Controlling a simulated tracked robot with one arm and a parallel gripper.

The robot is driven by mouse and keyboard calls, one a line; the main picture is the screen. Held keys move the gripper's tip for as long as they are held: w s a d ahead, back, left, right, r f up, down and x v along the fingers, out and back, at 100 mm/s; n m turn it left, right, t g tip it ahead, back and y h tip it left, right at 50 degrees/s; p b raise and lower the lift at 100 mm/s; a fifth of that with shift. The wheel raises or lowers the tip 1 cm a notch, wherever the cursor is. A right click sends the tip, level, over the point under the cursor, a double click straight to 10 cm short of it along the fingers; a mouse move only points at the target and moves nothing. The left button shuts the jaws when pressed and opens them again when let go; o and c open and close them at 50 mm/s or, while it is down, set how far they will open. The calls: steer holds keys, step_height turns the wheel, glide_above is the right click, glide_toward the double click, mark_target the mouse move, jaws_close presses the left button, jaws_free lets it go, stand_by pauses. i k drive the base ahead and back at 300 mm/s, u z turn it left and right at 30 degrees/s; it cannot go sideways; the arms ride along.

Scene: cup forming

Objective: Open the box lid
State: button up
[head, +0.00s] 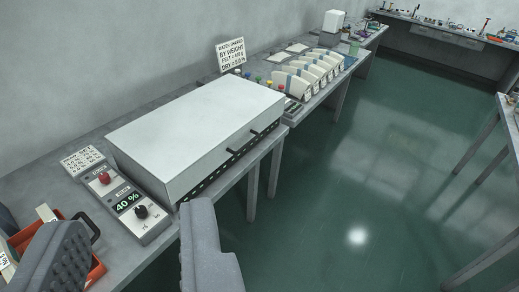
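The box (222,160) is a long white-grey case on the grey bench, left of centre. Its flat white lid (195,115) lies closed on top. A dark slotted strip runs along the lower front. My gripper (130,250) is open at the bottom of the picture, its two grey fingers wide apart. It is nearer to me than the box and apart from it.
An orange tray (97,271) lies at lower left. A sign (231,54) and several white fan-like pieces (310,72) stand beyond the box. The green floor (370,170) at right is clear.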

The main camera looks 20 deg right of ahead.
mark_target(182, 142)
steer(key=u, duration=0.1)
steer(key=i, duration=0.9)
steer(key=z, duration=0.05)
